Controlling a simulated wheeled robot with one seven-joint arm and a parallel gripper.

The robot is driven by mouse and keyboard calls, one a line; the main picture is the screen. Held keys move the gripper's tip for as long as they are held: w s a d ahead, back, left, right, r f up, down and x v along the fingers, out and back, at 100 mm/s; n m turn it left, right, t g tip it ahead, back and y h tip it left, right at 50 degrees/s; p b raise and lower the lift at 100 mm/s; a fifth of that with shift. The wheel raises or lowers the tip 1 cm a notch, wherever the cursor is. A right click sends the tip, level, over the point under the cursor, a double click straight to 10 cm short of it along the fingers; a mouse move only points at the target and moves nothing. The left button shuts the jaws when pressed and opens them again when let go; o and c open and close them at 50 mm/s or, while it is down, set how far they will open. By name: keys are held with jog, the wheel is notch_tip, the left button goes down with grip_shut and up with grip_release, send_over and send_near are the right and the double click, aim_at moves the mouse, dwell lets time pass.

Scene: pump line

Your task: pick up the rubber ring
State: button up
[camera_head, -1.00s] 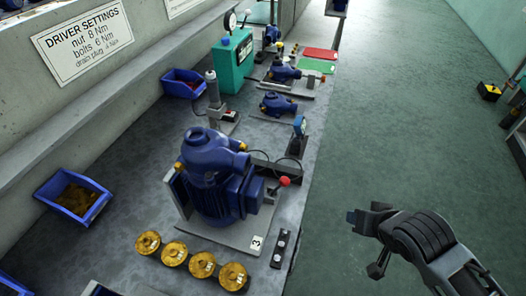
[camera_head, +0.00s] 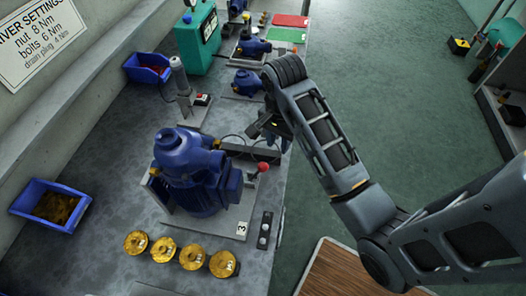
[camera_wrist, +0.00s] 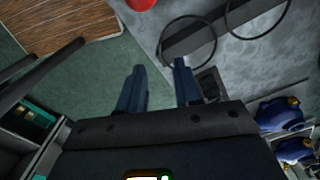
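Two thin black rings, which look like rubber rings, show at the top of the wrist view. One ring (camera_wrist: 216,43) lies across a dark grey bar near my fingertips, and another ring (camera_wrist: 290,14) is further right, cut by the frame edge. In the head view a thin black loop (camera_head: 232,136) shows behind the large blue pump. My gripper (camera_wrist: 159,66) is open, with nothing between its two fingers. The nearer ring is just beyond the right fingertip; I cannot tell the height gap. In the head view my gripper (camera_head: 262,127) is over the bench's right edge.
The large blue pump (camera_head: 190,170) stands on a plate beside a red knob (camera_head: 262,167). Several brass discs (camera_head: 192,257) lie in front. Blue bins (camera_head: 48,205) stand along the wall. A wooden surface (camera_head: 335,270) is at lower right. Green floor right of the bench is open.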

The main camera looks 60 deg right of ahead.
aim_at(276, 157)
jog(key=shift+w+f+p, duration=0.15)
jog(key=shift+f+p, duration=0.15)
jog(key=shift+f, duration=2.25)
grip_shut()
